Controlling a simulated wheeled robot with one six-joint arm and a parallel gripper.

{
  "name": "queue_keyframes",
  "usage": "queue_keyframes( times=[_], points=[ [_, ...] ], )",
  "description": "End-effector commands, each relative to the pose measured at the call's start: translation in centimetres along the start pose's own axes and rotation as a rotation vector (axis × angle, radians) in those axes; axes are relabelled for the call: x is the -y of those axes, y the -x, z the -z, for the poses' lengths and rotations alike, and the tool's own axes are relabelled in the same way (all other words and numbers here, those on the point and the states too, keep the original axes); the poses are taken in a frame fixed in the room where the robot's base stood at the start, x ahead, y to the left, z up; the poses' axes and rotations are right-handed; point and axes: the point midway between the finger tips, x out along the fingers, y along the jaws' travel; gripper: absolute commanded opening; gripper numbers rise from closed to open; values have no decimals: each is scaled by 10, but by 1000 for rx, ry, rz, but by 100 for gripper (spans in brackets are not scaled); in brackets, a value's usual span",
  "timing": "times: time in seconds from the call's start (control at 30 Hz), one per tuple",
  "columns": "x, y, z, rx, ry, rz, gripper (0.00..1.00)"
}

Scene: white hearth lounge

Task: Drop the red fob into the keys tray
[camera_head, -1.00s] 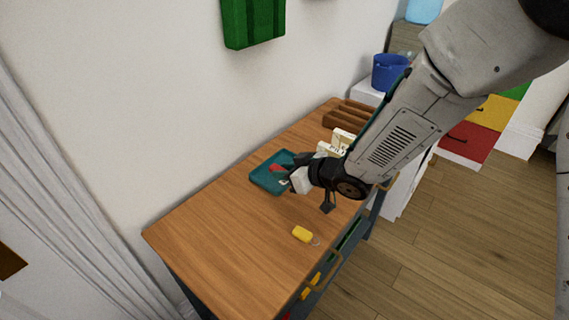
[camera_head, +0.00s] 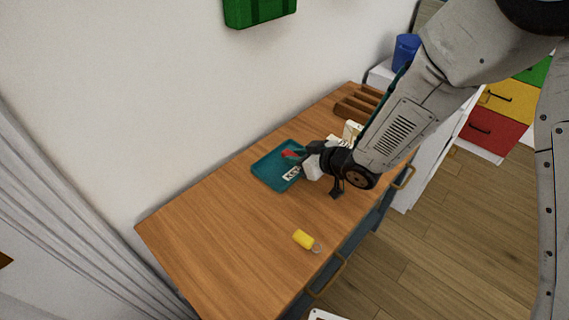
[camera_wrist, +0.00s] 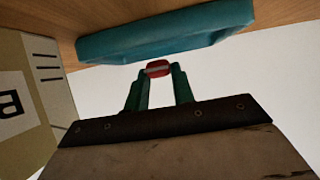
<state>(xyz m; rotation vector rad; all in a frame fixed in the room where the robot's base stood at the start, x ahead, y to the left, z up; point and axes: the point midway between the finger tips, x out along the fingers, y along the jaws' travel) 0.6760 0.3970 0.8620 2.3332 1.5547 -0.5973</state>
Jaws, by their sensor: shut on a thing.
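The red fob (camera_head: 290,154) is held at the tips of my gripper (camera_head: 299,153). In the wrist view the red fob (camera_wrist: 158,68) sits between the two green fingers of my gripper (camera_wrist: 159,72), which are shut on it. The teal keys tray (camera_head: 265,178) lies on the wooden table top, with a white lettered label on its front side. In the head view the fob appears over the tray's right back part; its height above the tray is hard to tell. The tray (camera_wrist: 165,36) also spans the top of the wrist view, just beyond the fob.
A yellow fob (camera_head: 303,240) with a ring lies near the table's front edge. A pale lettered box (camera_wrist: 30,100) stands close beside my gripper. A brown slotted rack (camera_head: 356,105) is at the table's far end. The left part of the table (camera_head: 205,235) is clear.

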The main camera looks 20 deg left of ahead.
Motion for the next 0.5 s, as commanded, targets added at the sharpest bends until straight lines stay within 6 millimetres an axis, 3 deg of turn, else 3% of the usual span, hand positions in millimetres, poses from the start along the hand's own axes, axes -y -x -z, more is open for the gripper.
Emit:
queue_keyframes(
  times=[0.47, 0.5],
  points=[
    [2, -7, -10, -1, 2, 2, 3],
    [2, -7, -10, -1, 2, 2, 36]
  ],
)
